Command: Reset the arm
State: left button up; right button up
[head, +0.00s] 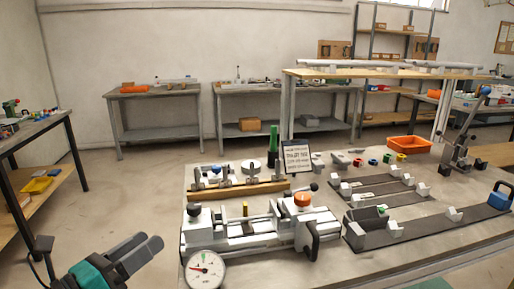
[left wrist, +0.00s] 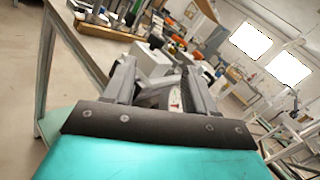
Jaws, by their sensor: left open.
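My left gripper (head: 146,247) is at the lower left of the head view, in front of and left of the jig table, over open floor. Its two dark fingers are apart with nothing seen between them. In the left wrist view the fingers (left wrist: 158,78) also stand apart, with the table's gear beyond them. The frame jig (head: 255,233) sits at the table's front left, clear of the gripper. My right gripper is not in view.
The jig table (head: 400,260) carries a dial gauge (head: 205,270), a small sign (head: 297,156), rail fixtures (head: 430,220) and an orange tray (head: 408,145). A side bench (head: 35,130) stands at the left. Floor (head: 130,185) between them is clear.

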pick_arm(q)
jog(key=s+d+f+n+g+y+p, duration=0.1)
jog(key=s+f+n, duration=0.3)
jog(key=f+n, duration=0.4)
jog(key=s+d+f+n+g+y+p, duration=0.1)
jog(key=s+f+n+y, duration=0.3)
jog(key=f+n, duration=0.4)
jog(key=s+d+f+n+g+y+p, duration=0.1)
jog(key=s+f+n, duration=0.4)
jog(key=n, duration=1.4)
notch_tip(320, 180, down, 4)
jog(key=shift+d+g+y, duration=0.9)
jog(key=shift+d+g, duration=0.1)
jog(key=shift+g, duration=0.2)
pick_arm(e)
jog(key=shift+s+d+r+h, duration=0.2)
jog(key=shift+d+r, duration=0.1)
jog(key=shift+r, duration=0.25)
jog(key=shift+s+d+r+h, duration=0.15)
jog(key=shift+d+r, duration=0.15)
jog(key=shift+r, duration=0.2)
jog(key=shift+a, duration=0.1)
